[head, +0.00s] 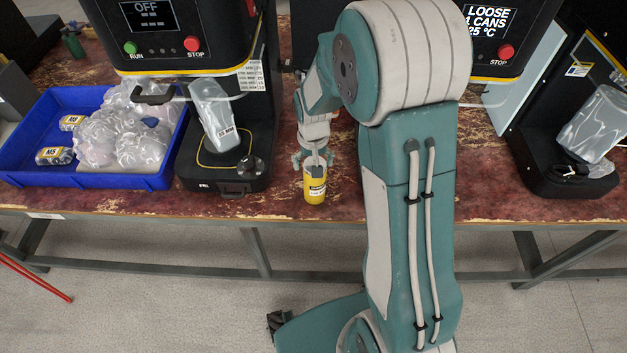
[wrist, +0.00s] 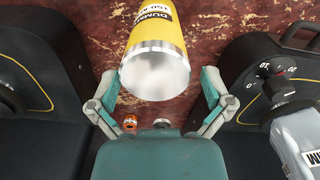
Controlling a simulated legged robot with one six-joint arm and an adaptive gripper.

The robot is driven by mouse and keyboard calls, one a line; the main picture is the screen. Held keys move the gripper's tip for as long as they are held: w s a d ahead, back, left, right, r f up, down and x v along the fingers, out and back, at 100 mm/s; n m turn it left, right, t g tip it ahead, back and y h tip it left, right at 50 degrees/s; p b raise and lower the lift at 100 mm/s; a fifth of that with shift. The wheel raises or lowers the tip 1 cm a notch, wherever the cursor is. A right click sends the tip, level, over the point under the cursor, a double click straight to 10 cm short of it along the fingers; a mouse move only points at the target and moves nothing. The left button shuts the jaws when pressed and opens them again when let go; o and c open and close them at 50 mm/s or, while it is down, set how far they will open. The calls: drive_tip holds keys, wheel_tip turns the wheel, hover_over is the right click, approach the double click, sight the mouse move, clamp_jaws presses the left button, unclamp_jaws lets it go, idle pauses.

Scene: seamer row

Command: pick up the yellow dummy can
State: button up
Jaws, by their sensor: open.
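The yellow dummy can (head: 315,188) stands upright near the front edge of the red-brown bench, with a label on its side. In the wrist view the can (wrist: 157,35) shows its silvery end and part of a black and white label. My gripper (head: 314,160) is just above the can in the head view. In the wrist view my gripper (wrist: 158,95) is open, with one finger on each side of the can's near end. I see gaps between the fingers and the can. The can's upper part is partly hidden by the gripper in the head view.
A black seamer machine (head: 225,160) stands left of the can, another (head: 560,170) to the right. The bench's front edge is close.

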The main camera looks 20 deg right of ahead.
drive_tip(key=shift+d+f, duration=0.2)
drive_tip(key=shift+f, duration=1.25)
drive_tip(key=c, duration=1.1)
drive_tip(key=shift+o, duration=0.2)
drive_tip(key=shift+r, duration=0.1)
